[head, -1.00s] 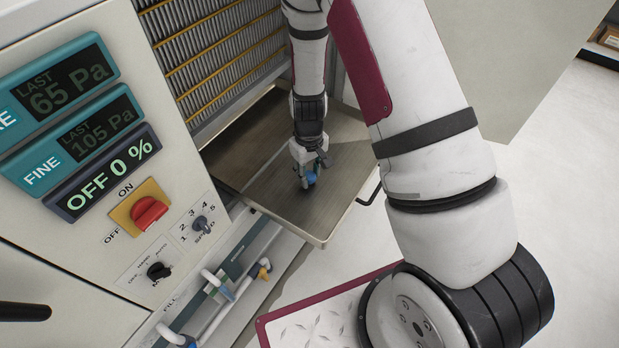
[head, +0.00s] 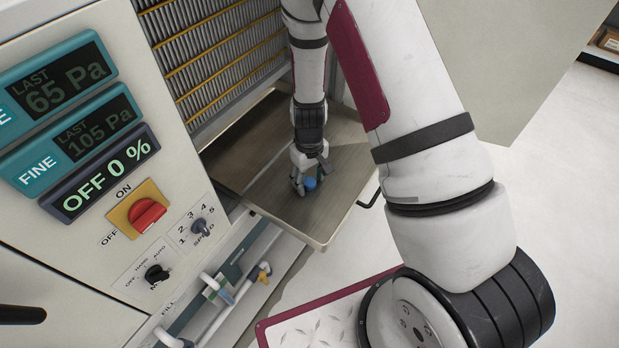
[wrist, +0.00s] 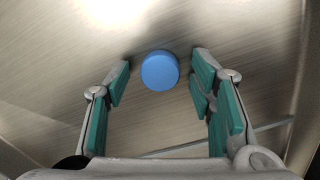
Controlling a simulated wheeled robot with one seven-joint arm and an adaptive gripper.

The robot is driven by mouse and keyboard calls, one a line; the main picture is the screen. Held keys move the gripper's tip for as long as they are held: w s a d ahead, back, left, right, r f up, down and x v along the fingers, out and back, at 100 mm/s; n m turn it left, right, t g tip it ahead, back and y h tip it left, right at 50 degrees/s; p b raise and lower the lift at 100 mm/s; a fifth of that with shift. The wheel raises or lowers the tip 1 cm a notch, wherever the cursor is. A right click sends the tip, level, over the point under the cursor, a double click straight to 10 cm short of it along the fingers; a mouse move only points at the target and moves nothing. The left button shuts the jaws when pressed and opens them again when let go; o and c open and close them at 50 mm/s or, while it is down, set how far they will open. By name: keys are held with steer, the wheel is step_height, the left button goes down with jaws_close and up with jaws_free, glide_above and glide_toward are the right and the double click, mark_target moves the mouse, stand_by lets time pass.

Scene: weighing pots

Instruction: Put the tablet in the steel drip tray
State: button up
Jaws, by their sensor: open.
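The blue round tablet (wrist: 160,70) lies on the brushed steel drip tray (wrist: 60,60) in the wrist view, between and just beyond my open fingertips. Neither finger appears to touch it. In the head view the tablet (head: 310,183) shows as a small blue spot beside my gripper (head: 311,188), above the drip tray (head: 345,180). My gripper (wrist: 160,68) points down at the tray with its green-padded fingers spread and holds nothing.
The machine panel with a red switch (head: 147,214) and displays stands at the left. A finned filter bank (head: 215,55) rises behind the tray. The tray has a raised rim and a dark handle (head: 370,200) at the right. Open floor lies to the right.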

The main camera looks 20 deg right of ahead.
step_height(320, 180, up, 13)
steer(key=p, duration=0.5)
step_height(320, 180, up, 11)
steer(key=y, duration=0.1)
glide_above(309, 182)
steer(key=s+a, duration=0.2)
steer(key=s, duration=0.2)
steer(key=s+r+m, duration=0.1)
steer(key=s+r, duration=0.7)
steer(key=r, duration=0.3)
steer(key=s+d+r+m, duration=0.1)
steer(key=s+r, duration=0.2)
steer(key=s, duration=0.7)
steer(key=s+d+r+m, duration=0.1)
steer(key=s+r, duration=0.3)
steer(key=s, duration=0.6)
steer(key=shift+s+h, duration=0.15)
steer(key=shift+h, duration=0.25)
step_height(309, 182, up, 31)
steer(key=t+p, duration=0.4)
steer(key=p, duration=2.4)
steer(key=shift+d+f+p, duration=0.15)
steer(key=shift+d+p, duration=0.15)
